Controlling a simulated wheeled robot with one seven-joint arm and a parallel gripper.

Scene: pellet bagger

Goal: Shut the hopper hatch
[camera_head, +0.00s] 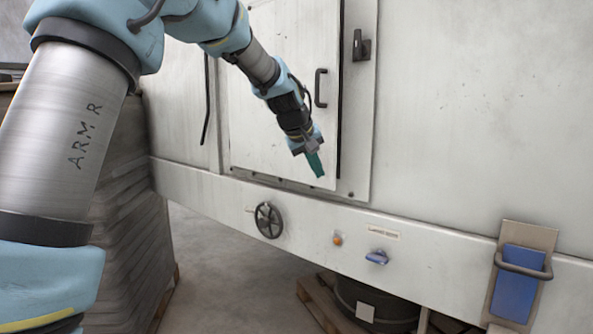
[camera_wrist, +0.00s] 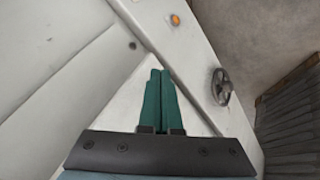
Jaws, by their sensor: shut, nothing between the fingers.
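The hopper hatch (camera_head: 275,90) is a pale flat door on the machine's front in the head view. It has a dark bar handle (camera_head: 320,88) near its right edge. A dark strip runs down that edge; I cannot tell for sure how far the hatch stands from its frame. A dark latch (camera_head: 361,45) sits on the frame to the right. My gripper (camera_head: 317,166) has its green fingers shut and empty, in front of the hatch's lower right part, below the handle. In the wrist view my gripper (camera_wrist: 160,75) points along pale machine panels; contact is unclear.
Below the hatch are a black handwheel (camera_head: 268,220), an orange button (camera_head: 337,239) and a blue knob (camera_head: 377,257). A blue holder (camera_head: 516,284) with a bar sticks out at right. Stacked grey bags (camera_head: 125,210) stand at left. A dark drum (camera_head: 375,305) is underneath.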

